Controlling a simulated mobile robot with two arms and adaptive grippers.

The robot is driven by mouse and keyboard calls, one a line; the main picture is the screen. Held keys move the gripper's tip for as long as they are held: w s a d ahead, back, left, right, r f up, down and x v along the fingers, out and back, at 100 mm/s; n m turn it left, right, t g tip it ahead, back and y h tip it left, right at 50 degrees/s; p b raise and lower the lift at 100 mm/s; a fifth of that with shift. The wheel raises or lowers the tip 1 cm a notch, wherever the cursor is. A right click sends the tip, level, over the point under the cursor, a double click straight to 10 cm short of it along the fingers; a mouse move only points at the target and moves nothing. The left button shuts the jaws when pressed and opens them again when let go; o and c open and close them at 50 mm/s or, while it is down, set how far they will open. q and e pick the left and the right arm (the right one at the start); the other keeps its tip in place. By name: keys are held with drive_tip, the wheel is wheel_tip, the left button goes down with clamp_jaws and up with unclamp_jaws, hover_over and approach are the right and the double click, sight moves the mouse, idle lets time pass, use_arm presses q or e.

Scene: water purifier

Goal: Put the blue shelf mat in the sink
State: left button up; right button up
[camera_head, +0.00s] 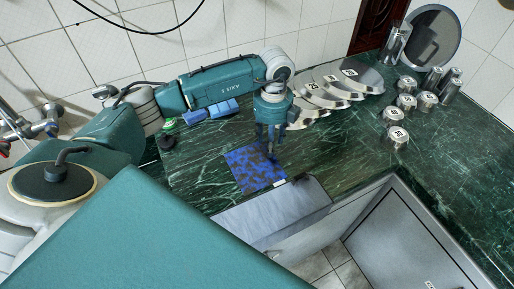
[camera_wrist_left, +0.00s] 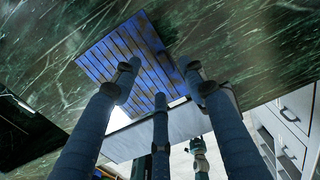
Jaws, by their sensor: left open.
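The blue shelf mat (camera_head: 245,167), with a dark mottled pattern, lies on the green marble counter near its front edge. In the left wrist view the mat (camera_wrist_left: 125,47) looks slatted. My left gripper (camera_head: 270,150) points down over the mat's far right part. Its fingers (camera_wrist_left: 160,80) are spread and empty in the left wrist view. Whether the fingertips touch the mat I cannot tell. The sink basin is not clearly visible; a wall faucet (camera_head: 48,127) shows at the left. My right gripper is not identifiable.
Blue blocks (camera_head: 210,111) and a small green-topped item (camera_head: 168,126) lie behind the mat. Numbered plates (camera_head: 325,88) stand behind my gripper. Several numbered canisters (camera_head: 396,137) and a round mirror (camera_head: 433,38) are at the right. A grey box-like front (camera_head: 265,217) adjoins the counter edge.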

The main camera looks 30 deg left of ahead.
sight(255, 164)
use_arm(q)
drive_tip(key=f, duration=0.1)
drive_tip(key=f+p, duration=0.2)
drive_tip(key=f, duration=0.1)
drive_tip(key=shift+s+d+f, duration=0.1)
drive_tip(key=shift+d, duration=0.25)
drive_tip(key=shift+f, duration=0.6)
clamp_jaws()
